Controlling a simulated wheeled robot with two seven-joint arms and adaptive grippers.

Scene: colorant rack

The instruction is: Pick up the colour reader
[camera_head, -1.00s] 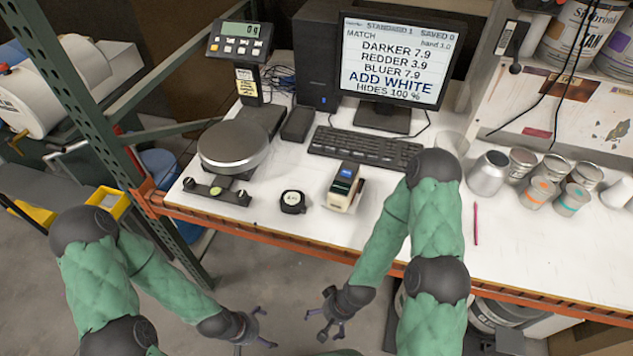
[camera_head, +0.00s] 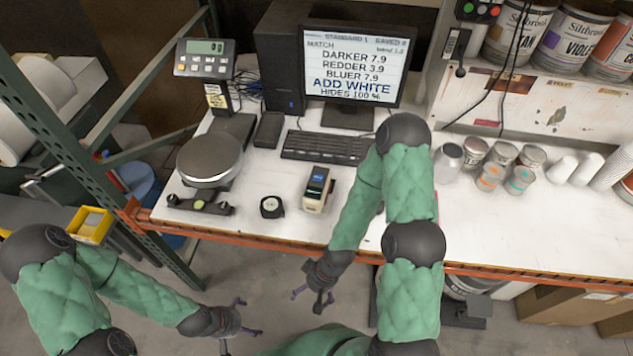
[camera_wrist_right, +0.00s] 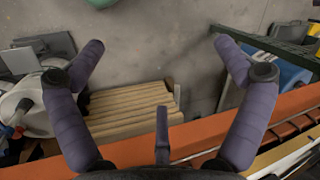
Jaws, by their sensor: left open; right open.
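The colour reader (camera_head: 317,190) stands on the white bench in the head view, a small cream handheld device with a dark top and a small blue screen. It sits in front of the keyboard. My right gripper (camera_head: 312,297) is open and empty, in front of the bench edge and below the reader in the picture. My left gripper (camera_head: 245,318) is open and empty, further left over the floor.
The keyboard (camera_head: 326,147) and monitor (camera_head: 354,65) stand behind. Several cans (camera_head: 448,163) and cups stand to the right. The orange beam (camera_head: 290,247) edges the bench.

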